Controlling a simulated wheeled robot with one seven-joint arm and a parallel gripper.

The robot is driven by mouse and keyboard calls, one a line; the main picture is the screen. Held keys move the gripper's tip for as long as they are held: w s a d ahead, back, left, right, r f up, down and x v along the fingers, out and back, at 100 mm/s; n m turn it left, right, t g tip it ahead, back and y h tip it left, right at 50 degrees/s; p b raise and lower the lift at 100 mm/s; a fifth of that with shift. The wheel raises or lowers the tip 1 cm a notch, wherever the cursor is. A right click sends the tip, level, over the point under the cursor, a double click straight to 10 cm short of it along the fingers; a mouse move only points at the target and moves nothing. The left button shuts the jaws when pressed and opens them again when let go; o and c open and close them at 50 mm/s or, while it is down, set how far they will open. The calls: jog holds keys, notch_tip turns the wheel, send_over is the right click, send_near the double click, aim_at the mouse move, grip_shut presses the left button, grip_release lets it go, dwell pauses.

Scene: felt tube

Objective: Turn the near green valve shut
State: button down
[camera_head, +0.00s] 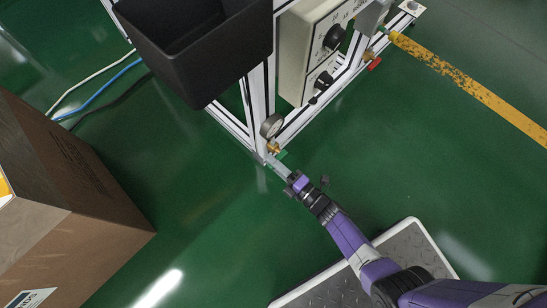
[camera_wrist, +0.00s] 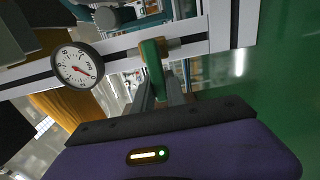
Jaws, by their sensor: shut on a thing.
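The near green valve (camera_head: 282,154) sits low on the aluminium frame, beside a brass fitting (camera_head: 273,148) and under a round gauge. In the wrist view its green handle (camera_wrist: 152,62) crosses in front of the pale rail and runs down between my fingers. My gripper (camera_head: 277,165) reaches the valve from the lower right. In the wrist view my gripper (camera_wrist: 160,88) is shut on the handle's lower end. The fingers hide part of the handle and the contact itself.
The gauge (camera_wrist: 77,65) is close left of the handle. A black bin (camera_head: 200,50) and a grey control box (camera_head: 318,45) hang on the frame. A red-handled valve (camera_head: 375,63) is farther back. A cardboard box (camera_head: 70,200) stands left. Green floor between is clear.

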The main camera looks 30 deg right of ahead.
jog(key=shift+s+f, duration=0.1)
jog(key=shift+f, duration=0.05)
jog(key=c, duration=1.4)
grip_release()
jog(key=shift+o, duration=0.2)
